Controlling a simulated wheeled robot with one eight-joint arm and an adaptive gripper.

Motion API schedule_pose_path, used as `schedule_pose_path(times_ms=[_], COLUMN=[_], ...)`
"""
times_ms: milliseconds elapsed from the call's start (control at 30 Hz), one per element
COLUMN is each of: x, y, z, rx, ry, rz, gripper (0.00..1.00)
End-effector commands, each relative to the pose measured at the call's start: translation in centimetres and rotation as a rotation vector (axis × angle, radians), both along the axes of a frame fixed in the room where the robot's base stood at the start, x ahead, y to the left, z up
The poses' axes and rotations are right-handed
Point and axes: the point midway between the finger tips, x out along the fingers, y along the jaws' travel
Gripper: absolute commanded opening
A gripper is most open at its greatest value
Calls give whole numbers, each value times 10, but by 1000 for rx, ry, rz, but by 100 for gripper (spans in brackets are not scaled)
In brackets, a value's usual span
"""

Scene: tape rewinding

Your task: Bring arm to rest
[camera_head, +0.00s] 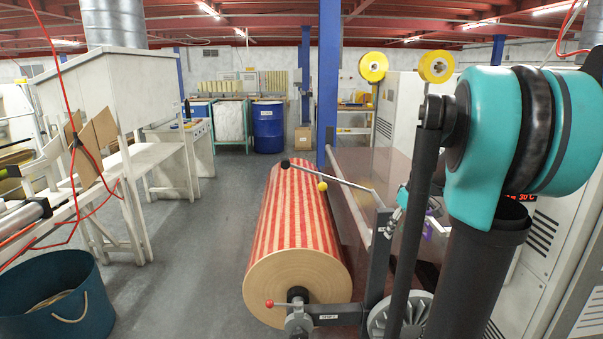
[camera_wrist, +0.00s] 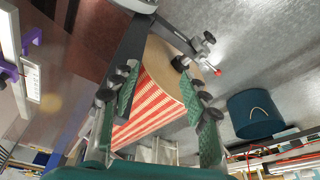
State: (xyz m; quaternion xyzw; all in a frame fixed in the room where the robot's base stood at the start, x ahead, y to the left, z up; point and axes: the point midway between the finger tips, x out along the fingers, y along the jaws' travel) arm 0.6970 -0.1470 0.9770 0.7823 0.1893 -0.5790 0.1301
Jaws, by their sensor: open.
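My gripper (camera_wrist: 163,82) shows in the wrist view with its two green-padded fingers spread apart and nothing between them. Beyond the fingers is the large roll (camera_wrist: 152,108) with red and cream stripes, held on a dark machine frame. The roll (camera_head: 300,215) also shows in the head view, lying along the left side of the machine. In the head view my teal and black arm fills the right foreground, and my gripper is mostly hidden behind it. I cannot tell the exact gap between gripper and roll.
A red-knobbed lever (camera_head: 283,304) sticks out at the roll's near end. A dark teal tub (camera_head: 55,300) stands at the lower left. The grey floor (camera_head: 200,235) between tub and roll is clear.

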Motion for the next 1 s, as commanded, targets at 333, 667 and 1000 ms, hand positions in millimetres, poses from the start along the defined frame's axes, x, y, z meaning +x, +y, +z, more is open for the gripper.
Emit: schedule_pose_path(times_ms=[333, 667, 1000], x=[-152, -208, -208], y=[93, 106, 106], z=[-109, -148, -148], rx=[-14, 4, 5], ry=[-37, -73, -71], rz=[-335, -465, -466], gripper=[46, 46, 46])
